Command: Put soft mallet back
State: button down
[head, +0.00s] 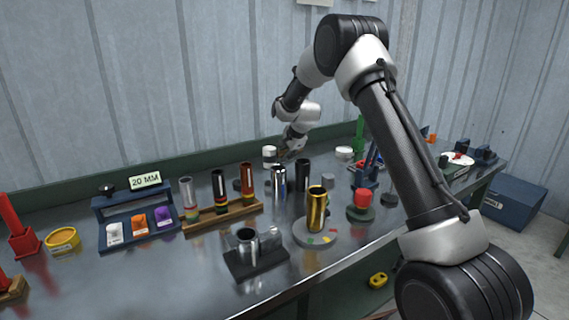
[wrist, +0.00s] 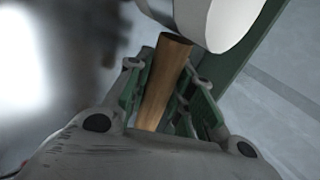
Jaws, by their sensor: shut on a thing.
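The soft mallet has a white head (head: 269,155) and a wooden handle (wrist: 166,82). My gripper (head: 291,152) is at the back of the bench, near the green back rail, just right of the white head. In the wrist view my gripper (wrist: 164,76) has its fingers on both sides of the wooden handle, shut on it. The white head (wrist: 205,20) shows at the top, beyond the fingertips, partly cut off. I cannot tell whether the mallet touches the bench.
Several upright metal tubes stand in front, including a chrome tube (head: 278,181), a black tube (head: 303,175) and a gold tube (head: 317,208) on a round base. A wooden rack (head: 222,215) holds tubes at left. A white round item (head: 344,153) lies right of my gripper.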

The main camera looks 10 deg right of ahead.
jog(key=shift+f, duration=1.75)
jog(key=shift+f, duration=0.1)
jog(key=c, duration=1.5)
grip_release()
